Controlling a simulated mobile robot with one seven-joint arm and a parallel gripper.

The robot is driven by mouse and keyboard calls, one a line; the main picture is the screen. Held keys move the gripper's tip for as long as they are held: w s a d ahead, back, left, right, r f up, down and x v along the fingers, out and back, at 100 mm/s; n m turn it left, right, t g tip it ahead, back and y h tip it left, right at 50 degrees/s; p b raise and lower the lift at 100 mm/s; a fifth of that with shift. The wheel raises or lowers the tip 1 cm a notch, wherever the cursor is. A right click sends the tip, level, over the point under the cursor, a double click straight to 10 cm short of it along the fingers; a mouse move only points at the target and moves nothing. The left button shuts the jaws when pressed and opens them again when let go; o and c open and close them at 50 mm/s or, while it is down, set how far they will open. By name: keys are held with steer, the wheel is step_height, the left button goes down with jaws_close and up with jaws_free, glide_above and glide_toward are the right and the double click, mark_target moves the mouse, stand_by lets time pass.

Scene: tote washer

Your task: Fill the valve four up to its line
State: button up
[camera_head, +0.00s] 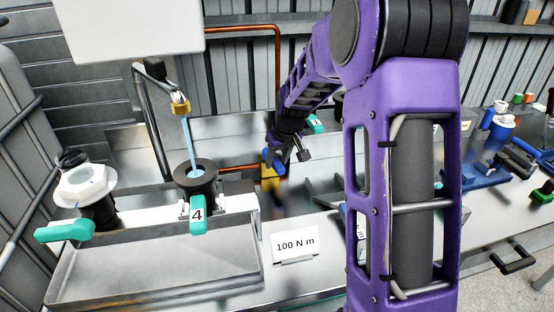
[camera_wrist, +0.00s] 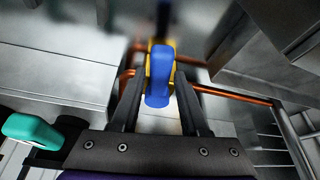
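Valve four (camera_head: 195,175) is a dark round cup with a label "4" and a teal lever (camera_head: 198,213) hanging down its front. A thin pale-blue stream (camera_head: 189,140) runs from a brass-tipped spout (camera_head: 180,104) into the cup. The line and the level inside cannot be made out. My gripper (camera_head: 285,155) is behind and right of the cup, at a blue tap handle (camera_wrist: 160,75) on a yellow body. In the wrist view its two fingers (camera_wrist: 158,95) stand on either side of the blue handle, with narrow gaps showing.
A second valve with a white hex collar (camera_head: 86,185) and a teal lever stands at left. A metal tray (camera_head: 160,272) lies in front. A "100 N m" sign (camera_head: 295,245) stands right of it. A copper pipe (camera_head: 277,75) runs behind. Blue fixtures (camera_head: 485,172) are at right.

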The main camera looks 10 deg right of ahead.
steer(key=shift+o, duration=1)
steer(key=p+v, duration=0.1)
steer(key=v, duration=1.6)
steer(key=shift+r, duration=0.2)
steer(key=b+x, duration=0.8)
steer(key=x, duration=0.9)
steer(key=shift+f+b, duration=0.2)
steer(key=shift+b, duration=0.15)
